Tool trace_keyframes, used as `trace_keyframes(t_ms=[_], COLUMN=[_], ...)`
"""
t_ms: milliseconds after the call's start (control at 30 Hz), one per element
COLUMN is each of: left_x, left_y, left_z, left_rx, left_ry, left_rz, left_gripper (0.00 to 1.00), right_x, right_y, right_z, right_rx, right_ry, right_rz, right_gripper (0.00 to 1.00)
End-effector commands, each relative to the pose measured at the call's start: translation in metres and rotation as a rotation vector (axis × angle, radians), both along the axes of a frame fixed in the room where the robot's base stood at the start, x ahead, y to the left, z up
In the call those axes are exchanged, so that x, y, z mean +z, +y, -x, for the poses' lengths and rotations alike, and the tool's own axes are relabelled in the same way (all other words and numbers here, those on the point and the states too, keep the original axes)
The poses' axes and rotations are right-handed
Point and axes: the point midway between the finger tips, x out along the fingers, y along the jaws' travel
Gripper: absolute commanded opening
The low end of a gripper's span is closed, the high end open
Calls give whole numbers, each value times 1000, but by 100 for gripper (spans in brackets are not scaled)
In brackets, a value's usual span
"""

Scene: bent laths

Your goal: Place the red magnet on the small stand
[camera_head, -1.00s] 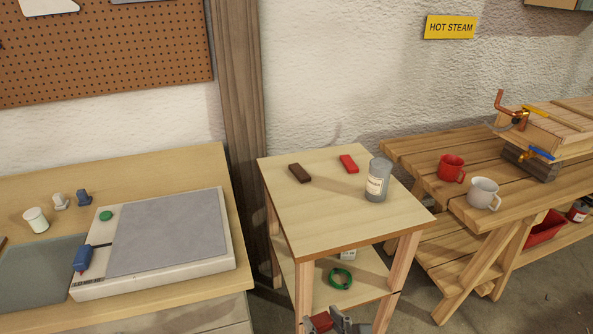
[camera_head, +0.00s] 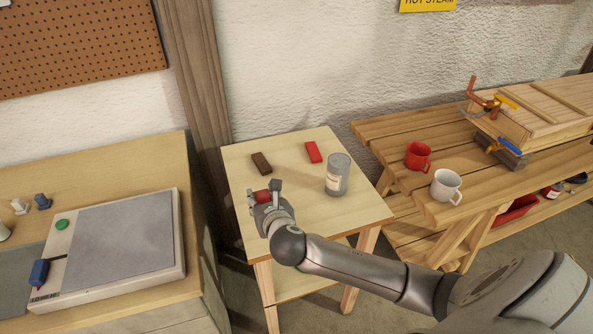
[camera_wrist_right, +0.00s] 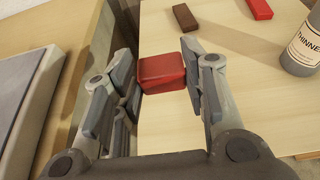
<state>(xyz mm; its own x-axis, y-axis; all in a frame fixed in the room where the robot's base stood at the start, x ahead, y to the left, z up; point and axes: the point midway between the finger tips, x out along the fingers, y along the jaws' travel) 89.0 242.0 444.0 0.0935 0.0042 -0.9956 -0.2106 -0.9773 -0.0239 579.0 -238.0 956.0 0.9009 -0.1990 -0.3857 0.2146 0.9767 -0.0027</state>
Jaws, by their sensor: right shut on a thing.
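My right gripper (camera_head: 264,194) is shut on a red block-shaped magnet (camera_wrist_right: 162,72), its jaws pressing the two sides. The magnet also shows in the head view (camera_head: 263,197), partly covered by the fingers. It is over the left part of the small stand's pale wooden top (camera_head: 300,212); whether it touches the top I cannot tell. A flat red bar (camera_head: 313,152) and a dark brown bar (camera_head: 262,163) lie farther back on the top. My left gripper is out of view.
A grey thinner can (camera_head: 337,175) stands on the right of the top. A workbench with a grey-topped device (camera_head: 120,242) is to the left. A slatted bench with a red mug (camera_head: 417,156) and white mug (camera_head: 446,187) is to the right. The top's front is clear.

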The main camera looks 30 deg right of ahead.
Motion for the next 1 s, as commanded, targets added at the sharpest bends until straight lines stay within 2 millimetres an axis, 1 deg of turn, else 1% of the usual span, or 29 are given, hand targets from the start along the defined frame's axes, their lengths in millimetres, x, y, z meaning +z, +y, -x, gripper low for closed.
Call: trace_keyframes(t_ms=[33,100,167,267,567,600,700,800,1000], left_x=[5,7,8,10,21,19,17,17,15], left_y=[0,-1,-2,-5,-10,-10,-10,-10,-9], left_z=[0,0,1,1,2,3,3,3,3], left_rx=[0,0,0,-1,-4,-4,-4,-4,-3], left_ry=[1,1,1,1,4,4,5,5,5], left_rz=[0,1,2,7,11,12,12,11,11], left_gripper=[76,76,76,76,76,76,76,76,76], right_x=[8,11,10,3,-30,-41,-59,-71,-83], right_y=[-2,-5,-11,-27,-101,-106,-120,-131,-140], right_z=[-7,-12,-14,-15,-18,-19,-20,-21,-22], right_rx=[-8,-16,-21,-24,-24,-24,-24,-21,-20], right_ry=[-3,-2,-2,0,2,3,0,0,-2], right_rz=[0,-1,0,2,3,0,-2,-2,-2], right_gripper=[12,12,12,12,12,12,12,12,12])
